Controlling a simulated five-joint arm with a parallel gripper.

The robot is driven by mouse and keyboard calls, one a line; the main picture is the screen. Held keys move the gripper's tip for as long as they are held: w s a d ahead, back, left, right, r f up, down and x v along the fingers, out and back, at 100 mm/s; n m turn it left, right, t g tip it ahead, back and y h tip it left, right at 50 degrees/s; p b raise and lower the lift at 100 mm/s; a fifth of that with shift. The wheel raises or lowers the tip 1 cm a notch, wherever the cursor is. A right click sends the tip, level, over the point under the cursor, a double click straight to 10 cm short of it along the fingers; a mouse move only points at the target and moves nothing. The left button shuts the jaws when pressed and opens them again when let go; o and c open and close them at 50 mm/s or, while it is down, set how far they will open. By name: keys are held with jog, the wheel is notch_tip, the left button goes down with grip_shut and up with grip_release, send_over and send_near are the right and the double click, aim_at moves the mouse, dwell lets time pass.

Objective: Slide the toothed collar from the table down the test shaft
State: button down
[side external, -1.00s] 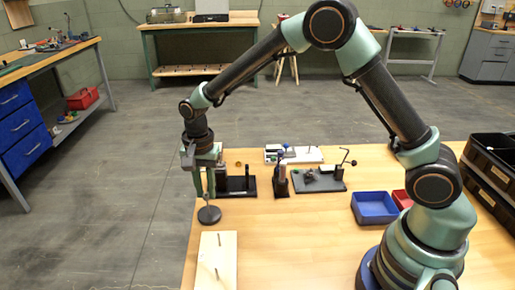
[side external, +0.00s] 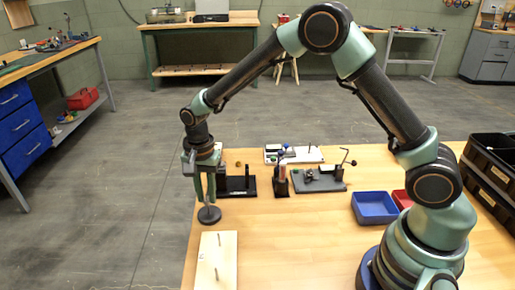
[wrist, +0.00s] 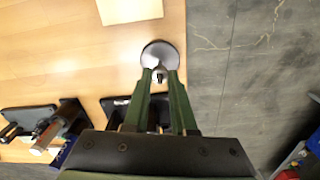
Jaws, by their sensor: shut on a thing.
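The test shaft's round dark base (side external: 209,215) stands on the table near its left edge; it also shows as a grey disc (wrist: 153,50) in the wrist view. My gripper (side external: 208,201) points down right above this base. In the wrist view my gripper (wrist: 160,76) has its fingertips close together around a small dark and shiny piece, which overlaps the disc's near edge. It is probably the toothed collar, but its teeth are too small to make out. The fingers hide most of the shaft, so I cannot tell whether the piece is around it.
A pale wooden board (side external: 217,262) with upright pins lies in front of the base. A black fixture (side external: 240,187) stands just behind the gripper, with other fixtures to its right. A blue tray (side external: 374,207) sits farther right. The middle of the table is clear.

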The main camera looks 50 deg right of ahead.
aim_at(209, 213)
jog(key=shift+f, duration=1.9)
dwell(0.9)
jog(key=c, duration=0.7)
grip_release()
jog(key=shift+o, duration=0.2)
notch_tip(209, 213, up, 16)
dwell(0.6)
